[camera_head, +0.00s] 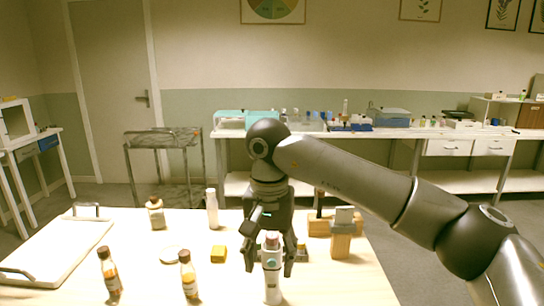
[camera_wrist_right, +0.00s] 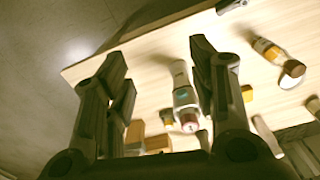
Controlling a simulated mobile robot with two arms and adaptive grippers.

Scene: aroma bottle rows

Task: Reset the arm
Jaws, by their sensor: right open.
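My right gripper (camera_head: 268,264) comes down over the front of the wooden table (camera_head: 340,284), its two fingers spread apart. A white bottle with a grey-green band and a pinkish top (camera_head: 272,280) stands upright at the gripper; in the head view it shows between the fingers. In the right wrist view the open gripper (camera_wrist_right: 158,62) has this bottle (camera_wrist_right: 181,80) between its fingers, nearer the right-hand one in the picture. I see no finger clearly touching it. My left gripper is in neither view.
Amber bottles (camera_head: 110,277) (camera_head: 189,278) (camera_head: 157,216), a white bottle (camera_head: 212,212), a yellow block (camera_head: 218,254) and a white dish (camera_head: 171,255) stand to the left. A white tray (camera_head: 60,250) is at far left. Wooden blocks (camera_head: 340,246) stand behind right; the front right is clear.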

